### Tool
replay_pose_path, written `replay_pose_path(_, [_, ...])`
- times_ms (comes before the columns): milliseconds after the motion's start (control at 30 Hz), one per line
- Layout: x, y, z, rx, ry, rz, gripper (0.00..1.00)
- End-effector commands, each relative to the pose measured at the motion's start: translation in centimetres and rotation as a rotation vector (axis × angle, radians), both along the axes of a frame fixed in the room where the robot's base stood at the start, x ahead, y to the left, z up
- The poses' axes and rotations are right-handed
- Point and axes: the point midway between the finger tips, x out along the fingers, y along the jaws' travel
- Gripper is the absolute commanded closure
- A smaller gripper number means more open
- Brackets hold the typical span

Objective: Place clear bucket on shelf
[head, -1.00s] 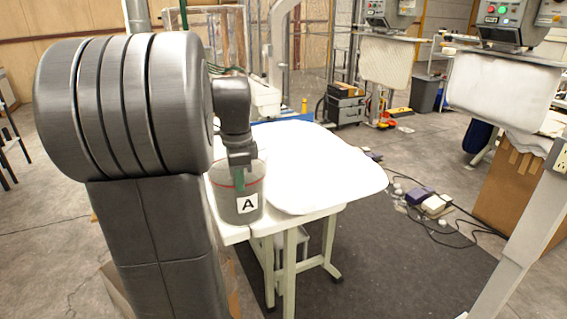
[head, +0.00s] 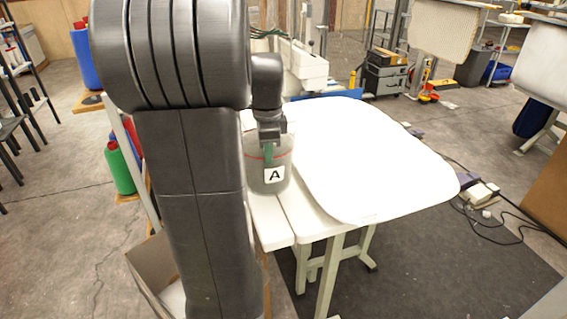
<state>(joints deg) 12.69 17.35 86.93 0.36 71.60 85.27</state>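The clear bucket (head: 268,177) is a grey-tinted, see-through tub with a red line near its rim and a white label "A". It appears upright over the left side of the white table (head: 270,238). I cannot tell whether its base touches the tabletop. My gripper (head: 270,149) points down at the bucket's rim, and green finger parts show there. It appears shut on the rim, though the fingertips are partly hidden. A dark rack (head: 14,60) with coloured items stands at the far left edge; I cannot tell if it is the shelf.
A large white pillow-shaped panel (head: 375,165) covers most of the table. Red and green bottles (head: 121,167) and an open cardboard box (head: 150,262) stand left of my arm. Cables and small boxes (head: 480,192) lie on the floor at right.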

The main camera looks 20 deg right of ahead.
Motion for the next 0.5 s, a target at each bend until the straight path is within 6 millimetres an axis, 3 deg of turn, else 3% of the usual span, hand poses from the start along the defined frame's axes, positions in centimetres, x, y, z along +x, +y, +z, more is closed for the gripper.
replay_pose_path(500, [0.0,0.0,-5.3,-0.001,-0.003,0.000,1.00])
